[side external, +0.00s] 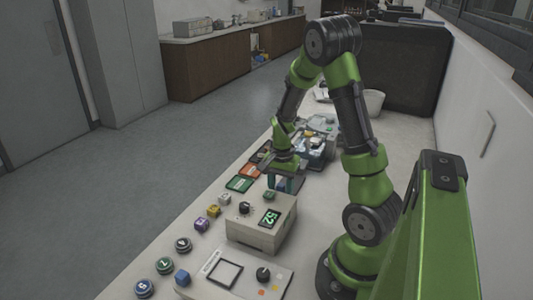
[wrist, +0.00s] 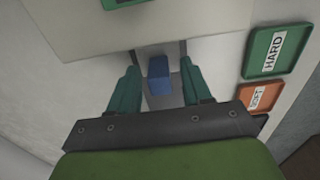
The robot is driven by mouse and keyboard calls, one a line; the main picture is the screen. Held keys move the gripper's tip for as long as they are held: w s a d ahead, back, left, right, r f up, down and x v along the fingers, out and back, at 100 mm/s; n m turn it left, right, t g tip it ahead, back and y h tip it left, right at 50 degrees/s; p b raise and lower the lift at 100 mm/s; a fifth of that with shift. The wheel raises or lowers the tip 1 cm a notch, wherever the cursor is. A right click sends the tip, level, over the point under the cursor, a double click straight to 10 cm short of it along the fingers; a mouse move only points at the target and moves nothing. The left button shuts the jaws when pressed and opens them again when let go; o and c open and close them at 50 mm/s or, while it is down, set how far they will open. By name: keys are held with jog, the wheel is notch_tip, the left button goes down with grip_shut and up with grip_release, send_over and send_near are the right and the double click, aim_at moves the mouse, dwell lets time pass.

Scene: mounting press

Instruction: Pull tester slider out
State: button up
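The tester is a beige box (side external: 262,222) with a green-lit display and a dark knob in the side view; its body (wrist: 200,22) fills the top of the wrist view. A grey slider (wrist: 160,102) with dark side rails sticks out of its edge. A blue block (wrist: 159,75) is on or just above the slider. My gripper (wrist: 159,66) is open, its teal fingers on either side of the block with gaps visible. In the side view my gripper (side external: 281,184) hangs just behind the tester, and the slider is hidden there.
A green HARD tray (wrist: 275,68) and an orange SOFT tray (wrist: 259,98) lie right of the slider in the wrist view. Small coloured cubes (side external: 202,224) and round pucks (side external: 165,265) line the bench's left edge. Another knobbed device (side external: 235,275) stands in front.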

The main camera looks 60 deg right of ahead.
grip_shut()
jog(key=d, duration=1.2)
jog(key=shift+d, duration=0.1)
jog(key=shift+c, duration=0.3)
grip_release()
jog(key=shift+o, duration=0.6)
jog(key=shift+r, duration=0.1)
notch_tip(320, 180, up, 17)
